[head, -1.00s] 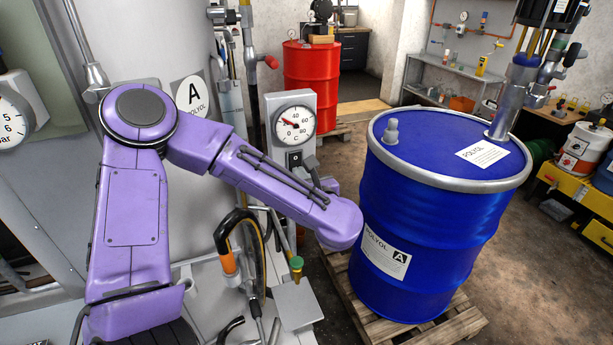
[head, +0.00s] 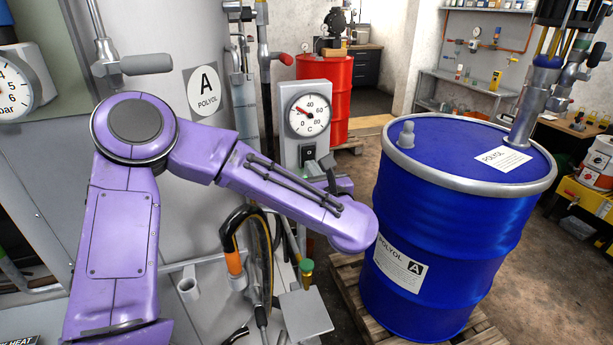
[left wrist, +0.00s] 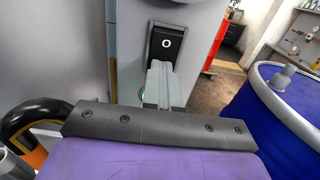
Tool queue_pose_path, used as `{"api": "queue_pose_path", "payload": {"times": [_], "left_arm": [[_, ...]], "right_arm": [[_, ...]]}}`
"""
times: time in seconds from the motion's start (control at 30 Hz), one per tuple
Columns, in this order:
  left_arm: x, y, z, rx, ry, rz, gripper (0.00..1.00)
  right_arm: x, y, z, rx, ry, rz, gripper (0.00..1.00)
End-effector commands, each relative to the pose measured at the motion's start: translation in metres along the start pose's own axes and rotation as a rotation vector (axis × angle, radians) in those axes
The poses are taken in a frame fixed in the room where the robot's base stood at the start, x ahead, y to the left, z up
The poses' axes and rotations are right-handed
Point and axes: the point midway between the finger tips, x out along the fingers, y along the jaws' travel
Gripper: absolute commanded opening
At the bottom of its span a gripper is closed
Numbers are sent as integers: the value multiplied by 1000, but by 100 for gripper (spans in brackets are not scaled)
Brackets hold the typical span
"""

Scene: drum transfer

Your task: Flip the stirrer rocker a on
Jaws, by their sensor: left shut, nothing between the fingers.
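The stirrer rocker (head: 308,153) is a small black switch on the grey gauge box, below the round dial. In the left wrist view the rocker (left wrist: 165,45) is a black rectangle with a white O on its face. My left gripper (left wrist: 162,72) is shut and empty, its grey fingertips just in front of the rocker's lower part, covering it. I cannot tell whether they touch it. In the head view the left gripper (head: 328,166) is mostly hidden behind my purple forearm. My right gripper is not in view.
The dial gauge (head: 309,115) sits above the rocker. A blue polyol drum (head: 440,230) stands on a pallet close to the right of my forearm. A hose with an orange grip (head: 234,262) hangs below the arm. A red drum (head: 340,85) stands behind.

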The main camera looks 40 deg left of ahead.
Motion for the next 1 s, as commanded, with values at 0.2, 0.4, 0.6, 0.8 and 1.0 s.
{"api": "queue_pose_path", "payload": {"times": [0.2,0.4,0.6,0.8,1.0], "left_arm": [[-36,-8,-8,-3,-10,-6,0],[-86,-9,-13,-2,-10,-8,0],[-124,-7,-17,-1,-8,-3,0],[-139,-7,-17,0,-5,-1,0],[-139,-7,-17,0,-5,-1,0]], "right_arm": [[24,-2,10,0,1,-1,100],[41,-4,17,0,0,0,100],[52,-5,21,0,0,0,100],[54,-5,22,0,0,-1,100],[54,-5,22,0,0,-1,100]]}}
